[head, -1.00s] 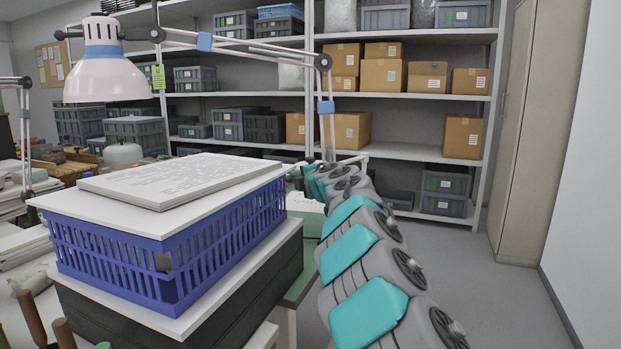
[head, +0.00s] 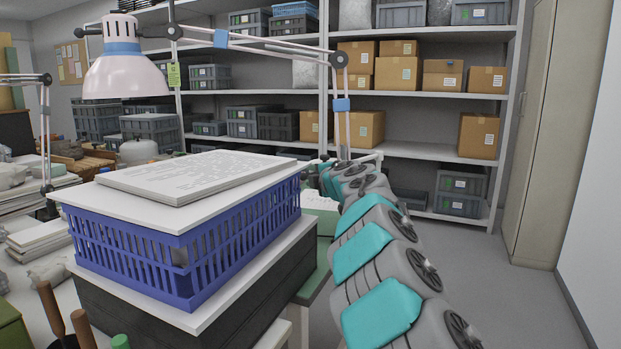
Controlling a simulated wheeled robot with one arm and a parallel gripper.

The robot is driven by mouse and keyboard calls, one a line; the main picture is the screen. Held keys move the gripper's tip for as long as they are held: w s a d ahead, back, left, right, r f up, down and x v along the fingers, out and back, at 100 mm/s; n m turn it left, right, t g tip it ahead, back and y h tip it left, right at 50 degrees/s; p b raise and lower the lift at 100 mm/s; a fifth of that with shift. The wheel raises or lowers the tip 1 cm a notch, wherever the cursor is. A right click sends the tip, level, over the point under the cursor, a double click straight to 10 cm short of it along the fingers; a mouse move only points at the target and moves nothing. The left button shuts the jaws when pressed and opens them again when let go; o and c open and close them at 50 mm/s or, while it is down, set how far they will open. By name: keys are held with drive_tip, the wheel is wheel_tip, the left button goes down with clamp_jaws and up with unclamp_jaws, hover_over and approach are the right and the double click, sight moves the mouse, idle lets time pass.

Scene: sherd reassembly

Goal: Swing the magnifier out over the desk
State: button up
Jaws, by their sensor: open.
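No magnifier lens is clearly visible. A jointed lamp (head: 125,77) with a pale pink-white shade and blue band hangs at the upper left. Its thin grey arm runs right to an elbow and down to a post (head: 342,125) behind the desk stack. A second thin jointed arm (head: 45,130) stands at the far left edge; what it carries is out of view or unclear. My arm reaches away from the lower right, and my gripper (head: 313,177) is small at its far end, near the foot of the lamp post. It appears empty and open, partly hidden by the stack.
A blue basket (head: 190,255) with a white board and papers (head: 195,177) on top sits on a dark box (head: 190,318) close in front. Shelves (head: 420,157) with cartons stand behind. Tool handles (head: 60,315) stick up at the lower left. Floor (head: 500,285) at right is clear.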

drive_tip(key=b+v, duration=0.1)
drive_tip(key=v, duration=0.6)
drive_tip(key=shift+s+b, duration=0.2)
drive_tip(key=shift+b, duration=0.2)
